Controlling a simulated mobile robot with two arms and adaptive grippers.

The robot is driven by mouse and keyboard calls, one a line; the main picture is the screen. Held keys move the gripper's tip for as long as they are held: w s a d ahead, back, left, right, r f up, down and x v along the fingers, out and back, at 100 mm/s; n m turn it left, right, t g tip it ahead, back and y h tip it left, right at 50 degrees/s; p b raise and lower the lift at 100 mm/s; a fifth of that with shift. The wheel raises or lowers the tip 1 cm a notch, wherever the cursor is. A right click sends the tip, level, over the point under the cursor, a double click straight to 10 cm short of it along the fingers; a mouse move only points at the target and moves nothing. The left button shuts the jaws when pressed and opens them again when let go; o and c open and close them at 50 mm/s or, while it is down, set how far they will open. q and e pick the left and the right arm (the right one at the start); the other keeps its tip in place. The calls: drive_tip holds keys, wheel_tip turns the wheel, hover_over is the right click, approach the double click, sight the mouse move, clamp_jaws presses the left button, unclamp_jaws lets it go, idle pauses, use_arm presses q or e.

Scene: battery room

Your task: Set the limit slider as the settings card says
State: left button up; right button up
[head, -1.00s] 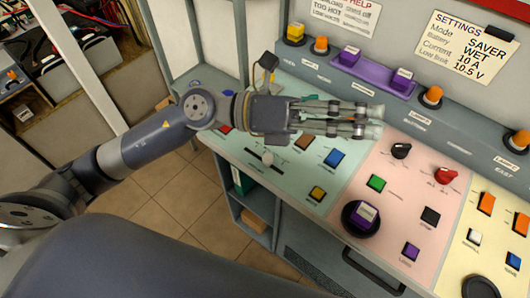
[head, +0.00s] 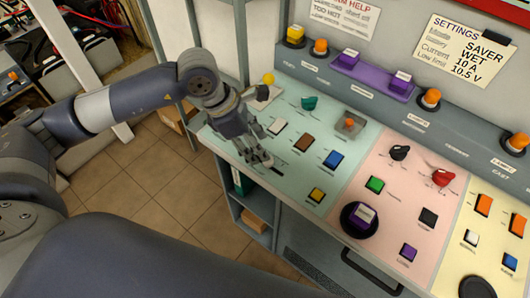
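The settings card (head: 462,48) on the back panel reads Mode SAVER, Battery WET, Current 10 A, Low limit 10.5 V. The limit slider is on the pale green panel section (head: 300,180), near its front-left edge. Part of its dark slot (head: 277,169) shows, and its knob is hidden by my gripper. My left gripper (head: 259,161) points down over the slot, with its fingertips close to the panel. I cannot tell whether they touch the knob or how far apart they are. My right gripper is not in view.
A blue button (head: 333,159) and a yellow button (head: 317,195) are farther right. Tiled floor (head: 150,185) lies left of the console.

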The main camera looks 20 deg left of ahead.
sight(268, 162)
use_arm(q)
drive_tip(key=p+x, duration=0.1)
drive_tip(key=x, duration=0.5)
drive_tip(key=shift+d, duration=0.1)
drive_tip(key=shift+c, duration=0.5)
clamp_jaws()
